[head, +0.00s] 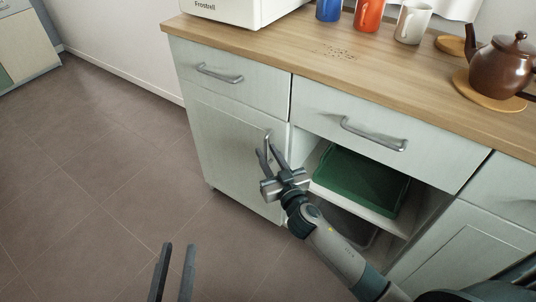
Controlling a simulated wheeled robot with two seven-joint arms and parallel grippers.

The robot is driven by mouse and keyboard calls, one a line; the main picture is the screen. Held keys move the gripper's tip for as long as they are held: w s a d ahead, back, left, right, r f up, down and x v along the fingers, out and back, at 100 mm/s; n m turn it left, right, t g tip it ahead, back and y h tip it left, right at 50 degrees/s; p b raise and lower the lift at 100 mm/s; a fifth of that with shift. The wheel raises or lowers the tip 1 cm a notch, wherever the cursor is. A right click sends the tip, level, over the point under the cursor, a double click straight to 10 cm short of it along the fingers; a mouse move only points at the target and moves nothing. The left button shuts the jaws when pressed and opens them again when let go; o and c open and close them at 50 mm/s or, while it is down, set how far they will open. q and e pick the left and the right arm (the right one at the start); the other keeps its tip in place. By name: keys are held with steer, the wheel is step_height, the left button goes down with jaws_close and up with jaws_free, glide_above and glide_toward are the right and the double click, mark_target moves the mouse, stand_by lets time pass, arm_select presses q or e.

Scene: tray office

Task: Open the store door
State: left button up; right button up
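The store door (225,143) is the pale grey-green panel under the left drawer of the counter. It looks closed, flush with the cabinet front. Its upright metal handle (267,138) is near the door's upper right edge. My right gripper (266,149) reaches in from the lower right and is at this handle. Its two dark fingers are apart, with the handle seeming to lie between them; contact cannot be made out. My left gripper (178,246) is low in the picture, over the floor, open and empty, away from the door.
Two drawers with bar handles (218,74) (373,136) sit above. An open shelf right of the door holds a green tray (361,181). Mugs (369,14), a brown teapot (501,68) and a white appliance (238,10) stand on the wooden counter (300,50). The floor (100,150) at left is clear.

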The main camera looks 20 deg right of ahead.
steer(key=shift+w, duration=0.1)
steer(key=shift+c, duration=0.7)
jaws_close()
stand_by(0.8)
